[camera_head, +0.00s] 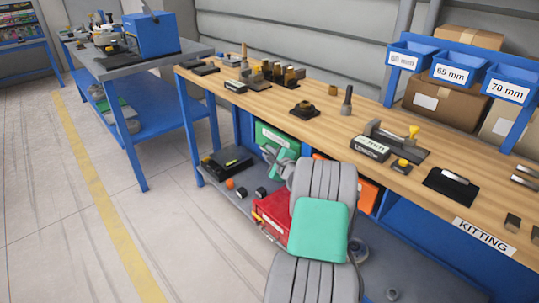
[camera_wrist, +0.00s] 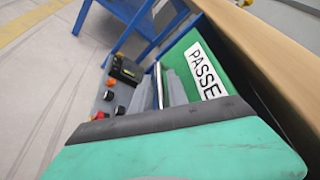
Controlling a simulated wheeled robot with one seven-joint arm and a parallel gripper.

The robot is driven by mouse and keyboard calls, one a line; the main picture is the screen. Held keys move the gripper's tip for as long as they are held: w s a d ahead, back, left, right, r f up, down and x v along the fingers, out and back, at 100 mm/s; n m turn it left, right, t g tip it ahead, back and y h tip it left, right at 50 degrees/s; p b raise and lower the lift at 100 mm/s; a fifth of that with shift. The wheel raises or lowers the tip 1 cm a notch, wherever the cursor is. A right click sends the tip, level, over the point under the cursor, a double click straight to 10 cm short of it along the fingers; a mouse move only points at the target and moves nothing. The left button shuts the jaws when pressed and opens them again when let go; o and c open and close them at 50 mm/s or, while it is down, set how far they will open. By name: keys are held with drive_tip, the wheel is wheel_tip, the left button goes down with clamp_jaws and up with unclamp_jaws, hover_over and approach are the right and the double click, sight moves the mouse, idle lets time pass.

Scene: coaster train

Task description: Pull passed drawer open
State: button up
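The green drawer (camera_head: 277,137) sits under the wooden bench top, and its front looks closed. In the wrist view its green front (camera_wrist: 188,48) carries a white label (camera_wrist: 206,70) reading "PASSE", with the rest cut off. My gripper (camera_head: 271,157) is just in front of this drawer, low beside the bench. In the wrist view my grey gripper fingers (camera_wrist: 172,83) point at the drawer front, left of the label.
The bench top (camera_head: 330,112) overhangs closely. Floor (camera_head: 60,215) at left is clear.

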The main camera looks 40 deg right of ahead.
drive_tip(key=shift+c, duration=0.2)
clamp_jaws()
idle(1.1)
